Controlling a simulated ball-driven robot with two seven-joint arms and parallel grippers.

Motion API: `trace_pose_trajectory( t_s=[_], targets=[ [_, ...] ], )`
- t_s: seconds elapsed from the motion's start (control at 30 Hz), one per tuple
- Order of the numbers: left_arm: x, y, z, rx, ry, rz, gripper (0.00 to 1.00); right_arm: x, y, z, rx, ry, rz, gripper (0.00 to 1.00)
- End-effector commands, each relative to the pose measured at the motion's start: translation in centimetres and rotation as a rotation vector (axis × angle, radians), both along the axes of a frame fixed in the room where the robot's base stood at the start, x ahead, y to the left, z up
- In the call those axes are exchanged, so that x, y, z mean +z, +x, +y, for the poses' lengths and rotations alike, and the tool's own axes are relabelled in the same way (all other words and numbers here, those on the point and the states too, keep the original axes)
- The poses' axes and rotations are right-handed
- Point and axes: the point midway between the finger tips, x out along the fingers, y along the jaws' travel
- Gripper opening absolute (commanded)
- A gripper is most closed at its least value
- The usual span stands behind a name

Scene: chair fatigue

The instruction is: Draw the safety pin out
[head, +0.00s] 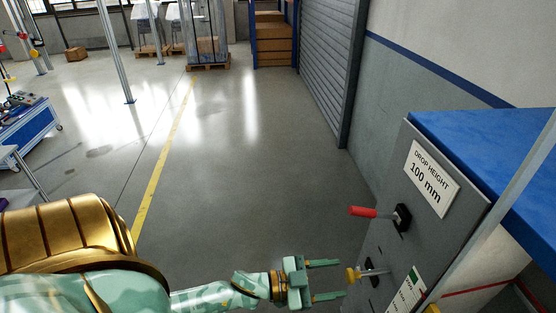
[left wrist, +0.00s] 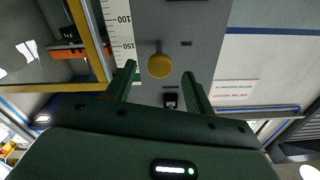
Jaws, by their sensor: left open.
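The safety pin (head: 352,274), with a round yellow knob and a thin metal shaft, sticks out of the grey panel (head: 385,240) at the lower right of the head view. My left gripper (head: 328,279) is open, its two fingers pointing at the knob from the left, with a small gap to it. In the left wrist view the yellow knob (left wrist: 160,66) appears between the two fingertips (left wrist: 158,72), and the fingers do not touch it. Where the shaft enters the panel is partly hidden. My right gripper is not in view.
A red-handled lever (head: 372,212) juts from the panel above the pin. A drop-height sign (head: 432,178) is on the panel, beside a blue pad (head: 490,140). A scale (left wrist: 124,40) runs beside the panel in the left wrist view. The floor left of the panel is clear.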

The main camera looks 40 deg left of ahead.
Motion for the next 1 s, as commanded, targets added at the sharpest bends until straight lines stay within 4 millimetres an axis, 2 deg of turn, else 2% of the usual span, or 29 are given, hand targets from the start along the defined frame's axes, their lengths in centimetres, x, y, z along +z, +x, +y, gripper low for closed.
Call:
trace_pose_trajectory(
  t_s=[0.3, 0.5, 0.7, 1.0],
  targets=[
    [-0.3, -7.0, 5.3, 0.0, 0.002, 0.007, 0.53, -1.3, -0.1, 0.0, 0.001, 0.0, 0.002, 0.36],
    [-0.2, -9.9, 7.7, 0.0, 0.001, 0.004, 0.53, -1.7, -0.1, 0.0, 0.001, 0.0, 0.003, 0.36],
    [-0.1, -11.0, 8.6, 0.001, 0.0, 0.001, 0.53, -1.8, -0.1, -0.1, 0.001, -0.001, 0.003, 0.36],
    [0.0, -11.0, 8.6, 0.0, 0.001, 0.001, 0.53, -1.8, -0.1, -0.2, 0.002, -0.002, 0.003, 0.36]
  ],
)
